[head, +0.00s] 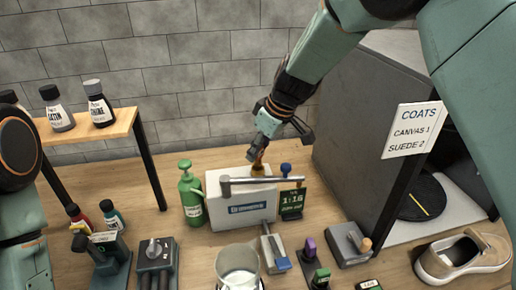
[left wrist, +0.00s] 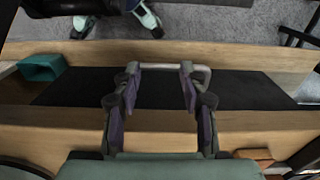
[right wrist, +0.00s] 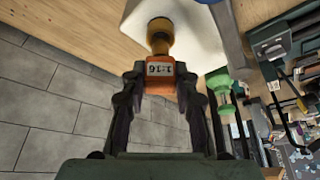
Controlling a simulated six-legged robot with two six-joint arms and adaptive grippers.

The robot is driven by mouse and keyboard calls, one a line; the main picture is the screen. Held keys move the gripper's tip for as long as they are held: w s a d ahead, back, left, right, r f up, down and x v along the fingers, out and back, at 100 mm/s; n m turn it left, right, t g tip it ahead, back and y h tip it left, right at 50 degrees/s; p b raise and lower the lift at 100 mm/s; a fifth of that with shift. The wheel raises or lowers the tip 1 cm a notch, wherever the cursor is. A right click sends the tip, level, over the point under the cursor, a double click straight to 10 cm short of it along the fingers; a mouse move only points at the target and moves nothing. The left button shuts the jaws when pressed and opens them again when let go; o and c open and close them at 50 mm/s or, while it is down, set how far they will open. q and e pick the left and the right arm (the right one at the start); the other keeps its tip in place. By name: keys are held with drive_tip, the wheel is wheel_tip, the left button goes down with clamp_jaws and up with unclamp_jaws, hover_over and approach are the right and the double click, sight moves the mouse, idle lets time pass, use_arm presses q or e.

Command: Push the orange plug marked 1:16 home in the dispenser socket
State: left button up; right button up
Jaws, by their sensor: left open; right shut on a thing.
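The orange plug (right wrist: 160,70), marked 1:16, is between the fingers of my right gripper (right wrist: 161,82), which is shut on it. Its amber shaft (right wrist: 160,40) reaches a yellow ring on the white dispenser (right wrist: 190,35). In the head view my right gripper (head: 256,157) comes down from above onto the top of the dispenser (head: 222,212). The plug's lower end shows there as a small orange piece (head: 258,169); I cannot tell how deep it sits. My left gripper (left wrist: 157,92) is open, with a grey bar handle (left wrist: 160,67) beyond its fingertips.
A green bottle (head: 190,195) stands just left of the dispenser, and a sign reading 1:16 (head: 291,203) is at its right. A glass beaker (head: 238,265) stands in front. A dark cabinet (head: 345,125) rises close on the right. A sneaker (head: 462,258) lies at the far right.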

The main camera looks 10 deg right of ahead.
drive_tip(key=shift+f+b, duration=1.15)
drive_tip(key=shift+f, duration=0.15)
idle(0.6)
drive_tip(key=o, duration=1.1)
drive_tip(key=shift+o, duration=0.2)
drive_tip(key=v, duration=1.2)
drive_tip(key=shift+r, duration=0.1)
